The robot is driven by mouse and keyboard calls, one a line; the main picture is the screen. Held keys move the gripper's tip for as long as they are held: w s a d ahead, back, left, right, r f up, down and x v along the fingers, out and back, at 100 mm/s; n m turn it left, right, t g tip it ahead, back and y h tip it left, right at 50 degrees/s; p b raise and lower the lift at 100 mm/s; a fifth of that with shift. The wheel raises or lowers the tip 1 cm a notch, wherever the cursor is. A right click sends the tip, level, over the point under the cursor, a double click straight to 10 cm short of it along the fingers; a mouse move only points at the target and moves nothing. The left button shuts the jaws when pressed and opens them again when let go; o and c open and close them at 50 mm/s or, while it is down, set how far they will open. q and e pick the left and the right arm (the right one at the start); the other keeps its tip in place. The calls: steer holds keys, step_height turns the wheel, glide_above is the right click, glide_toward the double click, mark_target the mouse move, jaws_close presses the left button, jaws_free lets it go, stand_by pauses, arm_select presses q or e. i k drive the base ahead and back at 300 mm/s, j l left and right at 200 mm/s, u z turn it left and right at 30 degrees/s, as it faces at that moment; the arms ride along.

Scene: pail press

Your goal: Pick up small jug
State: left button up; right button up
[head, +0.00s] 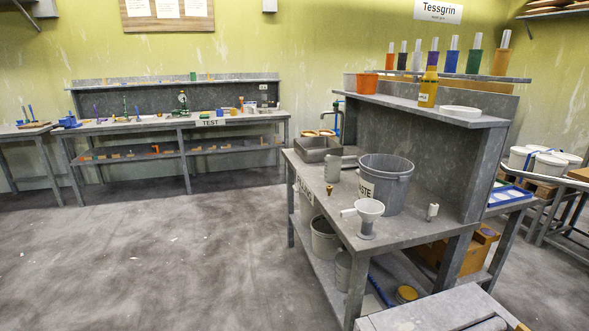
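No thing in the head view is clearly marked as the small jug. A small grey vessel (334,170) stands upright on the grey bench (408,232), behind the grey bucket's left side. It may be the jug, but it is too small to tell. A white funnel-shaped cup (369,209) on a grey foot, with a piece sticking out to its left, stands nearer the bench's front edge. Neither of my grippers is in view.
A large grey bucket (387,184) marked WASTE stands mid-bench, with a sink (318,148) behind. A small white item (432,212) and a brass piece (329,190) also stand there. A shelf (440,106) overhangs the back. Open floor (170,255) lies left.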

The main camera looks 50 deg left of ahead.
mark_target(333, 164)
steer(key=u, duration=1.45)
